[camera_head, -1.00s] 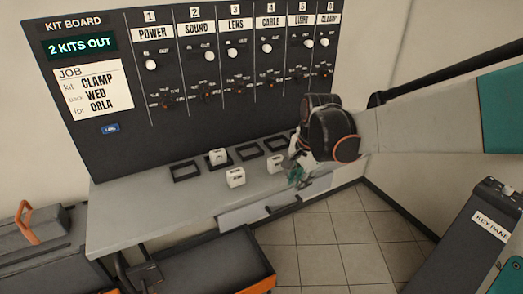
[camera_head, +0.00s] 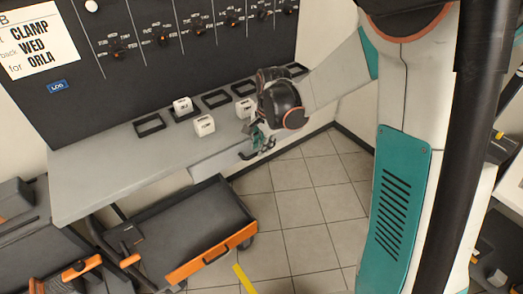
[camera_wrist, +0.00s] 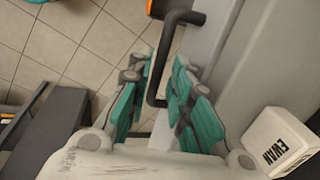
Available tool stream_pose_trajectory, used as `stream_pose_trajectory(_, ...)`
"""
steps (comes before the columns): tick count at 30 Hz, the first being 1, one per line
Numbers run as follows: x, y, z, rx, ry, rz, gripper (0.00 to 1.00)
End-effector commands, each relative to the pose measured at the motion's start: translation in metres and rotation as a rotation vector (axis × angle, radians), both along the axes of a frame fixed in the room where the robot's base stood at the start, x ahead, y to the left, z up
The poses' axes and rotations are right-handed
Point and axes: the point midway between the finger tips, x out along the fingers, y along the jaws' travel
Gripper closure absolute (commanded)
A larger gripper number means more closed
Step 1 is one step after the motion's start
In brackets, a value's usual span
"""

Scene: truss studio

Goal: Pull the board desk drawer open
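The board desk (camera_head: 85,180) is a pale grey table below the dark kit board. Its drawer front (camera_head: 213,163) is a light panel under the front edge, partly hidden by my gripper. The dark bar handle (camera_head: 266,148) shows beside my gripper (camera_head: 257,138). In the wrist view the black handle (camera_wrist: 153,85) stands between the teal finger pads of my gripper (camera_wrist: 158,75). The pads are apart, one on each side of the bar, with a visible gap, so the gripper is open. I cannot tell whether either pad touches it.
Several black frames and white cubes lie on the desk, one cube marked EWAN (camera_wrist: 275,142) close to the gripper. A dark cart with an orange edge (camera_head: 210,253) stands in front at the left. The tiled floor (camera_head: 300,200) before the drawer is clear.

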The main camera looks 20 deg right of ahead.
Motion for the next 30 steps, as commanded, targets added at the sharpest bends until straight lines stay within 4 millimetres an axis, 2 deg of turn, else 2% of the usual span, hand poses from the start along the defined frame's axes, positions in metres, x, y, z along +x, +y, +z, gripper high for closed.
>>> stream_pose_trajectory(1,0.001,0.0,-0.007,0.0,0.0,0.0,0.8)
stream_pose_trajectory(5,0.003,0.001,-0.014,0.0,0.0,0.0,0.8)
stream_pose_trajectory(14,0.003,0.001,-0.016,0.0,0.0,0.0,0.8)
stream_pose_trajectory(15,0.003,0.001,-0.016,0.0,0.0,0.0,0.83)
stream_pose_trajectory(18,0.003,0.001,-0.016,0.0,0.0,0.0,1.0)
stream_pose_trajectory(26,0.001,0.0,-0.016,0.0,0.0,0.0,1.0)
stream_pose_trajectory(30,-0.01,-0.003,-0.016,0.0,0.0,-0.001,1.0)
